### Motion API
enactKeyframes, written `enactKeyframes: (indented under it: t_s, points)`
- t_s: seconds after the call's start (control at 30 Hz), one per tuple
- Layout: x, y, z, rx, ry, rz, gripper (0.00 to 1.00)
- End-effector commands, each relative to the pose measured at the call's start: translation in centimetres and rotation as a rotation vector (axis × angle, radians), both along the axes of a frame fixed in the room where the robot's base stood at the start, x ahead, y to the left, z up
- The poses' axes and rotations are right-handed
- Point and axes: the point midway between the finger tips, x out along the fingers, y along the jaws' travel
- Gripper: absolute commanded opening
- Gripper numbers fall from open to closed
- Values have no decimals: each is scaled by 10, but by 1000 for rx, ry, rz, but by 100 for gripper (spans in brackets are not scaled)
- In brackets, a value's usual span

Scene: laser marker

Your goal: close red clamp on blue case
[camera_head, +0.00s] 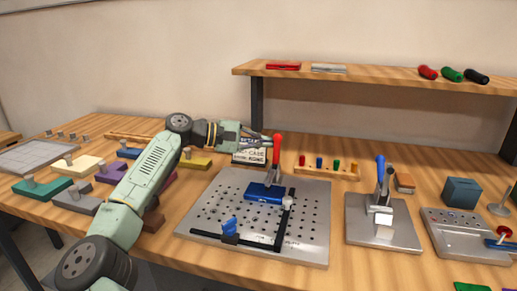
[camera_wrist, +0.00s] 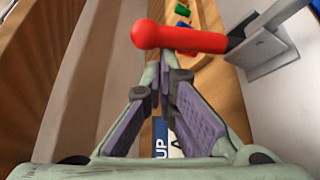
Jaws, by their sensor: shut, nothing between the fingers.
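The red clamp (camera_head: 277,147) stands with its red handle upright at the back of the perforated metal plate (camera_head: 313,230). The blue case (camera_head: 263,193) lies flat on that plate, just in front of the clamp. My gripper (camera_head: 268,139) is shut and empty, with its fingertips right beside the red handle, on its left. In the wrist view the red handle (camera_wrist: 180,38) crosses just beyond the tips of my gripper (camera_wrist: 165,60). I cannot tell whether they touch. The clamp's lower arm is partly seen at the right of the wrist view.
A black L-shaped fence (camera_head: 284,222) and a small blue part (camera_head: 230,227) sit on the plate. A blue-handled clamp (camera_head: 381,180) stands to the right. A peg rack (camera_head: 327,170) and a labelled box (camera_head: 249,156) stand behind. A raised shelf (camera_head: 380,72) spans the back.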

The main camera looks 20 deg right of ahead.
Motion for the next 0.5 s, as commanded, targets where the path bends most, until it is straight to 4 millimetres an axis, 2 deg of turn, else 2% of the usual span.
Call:
enactKeyframes:
  t_s: [0.1,0.5]
  points:
    - [-5,-8,-3,-4,-2,-4,0]
    - [-10,-2,9,-2,1,-1,0]
